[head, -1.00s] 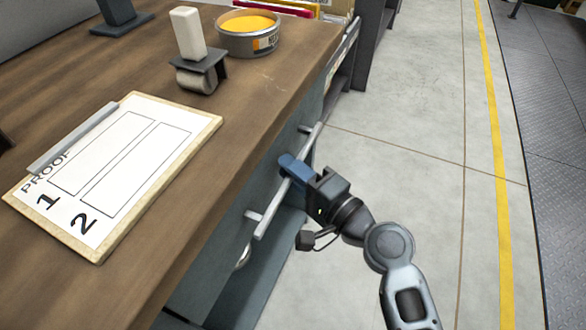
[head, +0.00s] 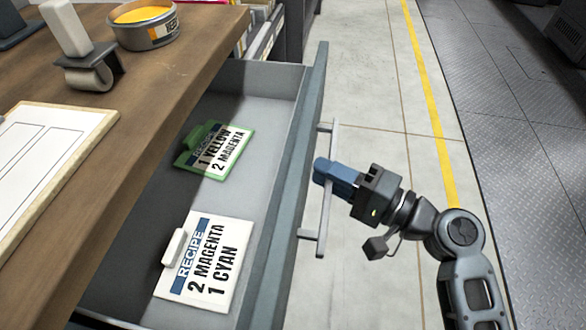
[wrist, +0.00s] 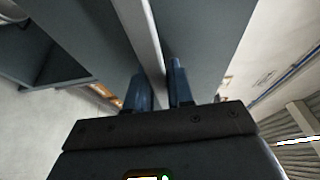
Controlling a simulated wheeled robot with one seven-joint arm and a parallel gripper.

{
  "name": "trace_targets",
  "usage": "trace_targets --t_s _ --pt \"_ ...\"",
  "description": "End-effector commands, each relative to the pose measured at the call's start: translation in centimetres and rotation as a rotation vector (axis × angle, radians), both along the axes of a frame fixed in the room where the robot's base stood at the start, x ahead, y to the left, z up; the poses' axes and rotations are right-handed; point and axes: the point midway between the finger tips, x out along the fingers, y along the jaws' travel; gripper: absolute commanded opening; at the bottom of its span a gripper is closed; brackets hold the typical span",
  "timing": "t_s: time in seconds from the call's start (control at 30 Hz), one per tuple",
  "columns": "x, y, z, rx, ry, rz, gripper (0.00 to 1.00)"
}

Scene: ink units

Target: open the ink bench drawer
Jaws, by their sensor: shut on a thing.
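The ink bench drawer (head: 310,150) stands pulled well out from under the wooden bench top, its grey inside open to view. Its long pale bar handle (head: 324,228) runs along the drawer's front. My gripper (head: 326,170) is shut on this handle from the right, its blue fingers around the bar. In the wrist view the handle (wrist: 142,35) passes between the two blue fingers (wrist: 156,88). In the drawer lie a white recipe card (head: 205,262) reading 2 magenta, 1 cyan, and a green-edged recipe card (head: 214,152) reading 1 yellow, 2 magenta.
On the bench top (head: 170,85) are a tin of yellow ink (head: 146,30), a roller with a pale handle (head: 68,28) and a white proof board (head: 40,150). The concrete floor (head: 380,80) to the right of the drawer is clear.

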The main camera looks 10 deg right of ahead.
Motion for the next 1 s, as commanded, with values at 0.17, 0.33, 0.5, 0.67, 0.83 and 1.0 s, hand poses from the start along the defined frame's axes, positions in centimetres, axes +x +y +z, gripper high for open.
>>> trace_targets --t_s 0.17,0.33,0.5,0.67,0.83,1.0 --pt "-0.9 -2.6 -0.2 0.000 0.003 -0.004 0.00" --pt "-1.3 -3.7 -0.1 0.000 0.003 -0.002 0.00" --pt "-1.5 -4.1 -0.1 -0.002 0.003 -0.001 0.00" --pt "-1.5 -4.1 -0.1 -0.002 0.003 0.000 0.00" --pt "-1.5 -4.1 -0.1 -0.001 0.002 -0.001 0.25" --pt "-1.5 -4.0 -0.1 -0.001 0.002 0.000 0.41"
